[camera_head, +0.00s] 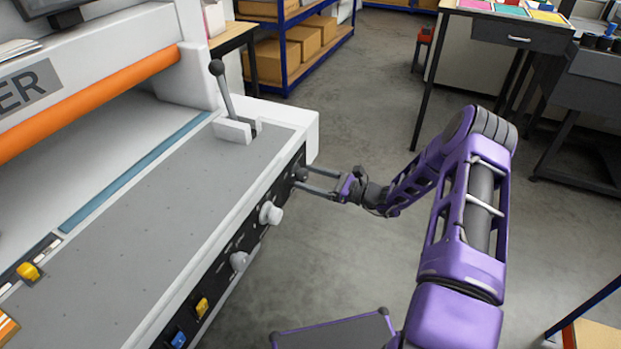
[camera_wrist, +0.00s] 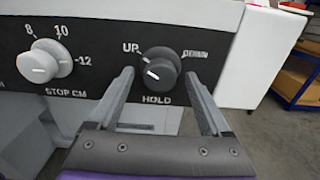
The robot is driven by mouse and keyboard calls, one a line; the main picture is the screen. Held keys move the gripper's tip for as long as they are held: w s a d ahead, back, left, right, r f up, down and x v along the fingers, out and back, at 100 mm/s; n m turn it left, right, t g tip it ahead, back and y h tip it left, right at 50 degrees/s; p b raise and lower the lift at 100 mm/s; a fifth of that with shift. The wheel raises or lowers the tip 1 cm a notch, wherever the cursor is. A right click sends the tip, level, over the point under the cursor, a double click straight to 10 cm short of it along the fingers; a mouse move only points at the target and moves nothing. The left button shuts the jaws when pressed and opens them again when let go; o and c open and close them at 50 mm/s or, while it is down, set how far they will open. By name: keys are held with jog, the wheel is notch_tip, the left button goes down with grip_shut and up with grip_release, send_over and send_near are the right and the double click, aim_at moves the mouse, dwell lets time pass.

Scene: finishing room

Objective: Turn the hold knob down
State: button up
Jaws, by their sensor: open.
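The hold knob (camera_wrist: 162,66) is round and dark, on the black front panel above the word HOLD. UP is printed at its upper left and a smaller label, likely DOWN, at its upper right. A short white mark shows on the left of its face; its exact setting is hard to read. My gripper (camera_wrist: 160,76) is open, one finger at each side of the knob, with small gaps visible; I cannot tell how far the tips reach along it. In the head view my gripper (camera_head: 304,180) meets the panel's far end, partly covering the knob (camera_head: 299,174).
The white STOP CM knob (camera_wrist: 45,62) is left of the hold knob. A lever (camera_head: 222,90) stands on the machine's grey bed (camera_head: 150,215). Yellow (camera_head: 201,307) and blue (camera_head: 178,339) switches sit nearer on the panel.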

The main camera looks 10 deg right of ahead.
grip_shut()
dwell(0.3)
jog(key=m+p, duration=0.1)
jog(key=m, duration=0.4)
jog(key=shift+d+m, duration=0.1)
jog(key=shift+m, duration=0.3)
jog(key=m+p, duration=0.1)
jog(key=m, duration=1.1)
jog(key=shift+m+p, duration=0.3)
jog(key=shift+p, duration=0.1)
jog(key=m, duration=0.5)
jog(key=shift+m, duration=0.3)
